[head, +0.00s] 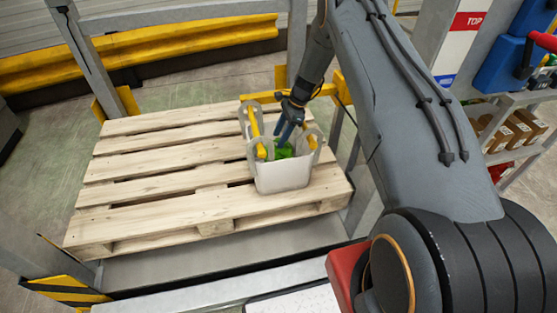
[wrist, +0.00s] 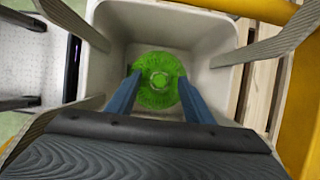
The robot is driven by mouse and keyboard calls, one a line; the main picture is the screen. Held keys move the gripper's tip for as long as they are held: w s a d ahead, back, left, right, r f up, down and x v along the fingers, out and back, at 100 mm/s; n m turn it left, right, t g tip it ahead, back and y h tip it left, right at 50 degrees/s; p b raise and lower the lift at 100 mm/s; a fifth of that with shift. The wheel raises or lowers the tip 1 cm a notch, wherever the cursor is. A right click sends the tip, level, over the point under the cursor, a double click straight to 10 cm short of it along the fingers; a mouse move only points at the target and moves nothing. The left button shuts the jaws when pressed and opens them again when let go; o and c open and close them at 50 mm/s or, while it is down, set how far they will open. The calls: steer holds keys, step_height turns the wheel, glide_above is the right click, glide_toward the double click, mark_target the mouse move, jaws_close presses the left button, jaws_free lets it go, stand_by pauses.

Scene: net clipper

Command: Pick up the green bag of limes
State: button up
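The green bag of limes (wrist: 158,80) lies at the bottom of a pale grey bin (wrist: 205,25), seen from above in the wrist view. In the head view, only a bit of the green bag (head: 284,151) shows over the rim of the bin (head: 283,178). My gripper (wrist: 159,76) points down into the bin with its two blue fingers spread, one at each side of the bag. In the head view, my gripper (head: 284,143) reaches into the bin from above, its tips partly hidden. I cannot tell whether the fingers touch the bag.
The bin stands on a wooden pallet (head: 150,200), near its right end. Upright handle-like loops and yellow parts (head: 256,130) rise around the bin close to my gripper. Metal posts and a yellow rail (head: 140,47) border the pallet. Shelves with boxes (head: 515,130) stand at right.

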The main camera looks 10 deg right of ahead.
jaws_close()
stand_by(1.3)
